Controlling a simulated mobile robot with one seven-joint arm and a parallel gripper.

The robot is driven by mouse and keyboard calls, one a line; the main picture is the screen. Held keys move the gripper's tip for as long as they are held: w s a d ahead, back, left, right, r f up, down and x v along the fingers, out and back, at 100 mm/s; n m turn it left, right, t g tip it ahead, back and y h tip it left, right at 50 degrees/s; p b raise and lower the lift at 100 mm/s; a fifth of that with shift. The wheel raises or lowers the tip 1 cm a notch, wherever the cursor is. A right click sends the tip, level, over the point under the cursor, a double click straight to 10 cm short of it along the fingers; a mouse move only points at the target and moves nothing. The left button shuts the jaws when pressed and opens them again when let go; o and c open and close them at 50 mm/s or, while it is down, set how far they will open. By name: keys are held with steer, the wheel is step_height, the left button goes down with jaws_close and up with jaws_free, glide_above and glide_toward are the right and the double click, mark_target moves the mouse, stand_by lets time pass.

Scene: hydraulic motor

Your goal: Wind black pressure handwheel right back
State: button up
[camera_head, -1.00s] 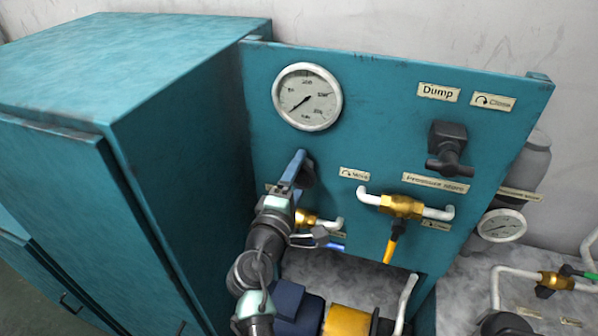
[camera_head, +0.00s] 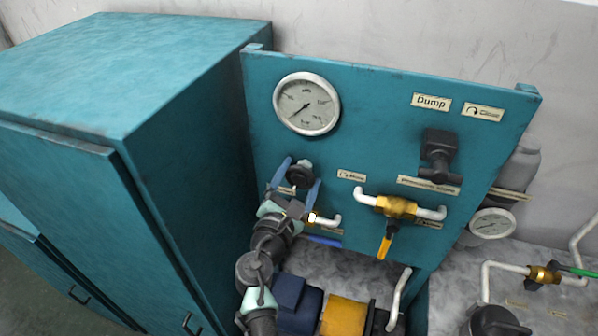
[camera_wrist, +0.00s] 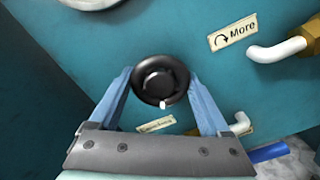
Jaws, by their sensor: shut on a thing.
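The black pressure handwheel (camera_head: 299,173) is on the teal panel (camera_head: 385,135), below the large gauge and left of the "More" label. In the wrist view the round black handwheel (camera_wrist: 160,80) has a small white mark at its lower edge. My gripper (camera_head: 294,178) faces the panel with one blue finger on each side of the handwheel. In the wrist view my gripper (camera_wrist: 160,84) is shut on the wheel's rim from left and right. The "More" label (camera_wrist: 233,32) carries a curved arrow.
A pressure gauge (camera_head: 306,104) is above the wheel. A brass valve with a yellow lever (camera_head: 386,243) and white pipes is to the right. A black dump knob (camera_head: 440,150) is further right. A teal cabinet (camera_head: 150,170) stands close on the left.

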steer(key=shift+n+p, duration=0.95)
steer(key=shift+n, duration=1.25)
steer(key=shift+d+f, duration=0.1)
steer(key=o, duration=1.2)
steer(key=shift+s, duration=0.1)
steer(key=b+v, duration=0.1)
steer(key=v, duration=1.2)
steer(key=shift+b, duration=0.35)
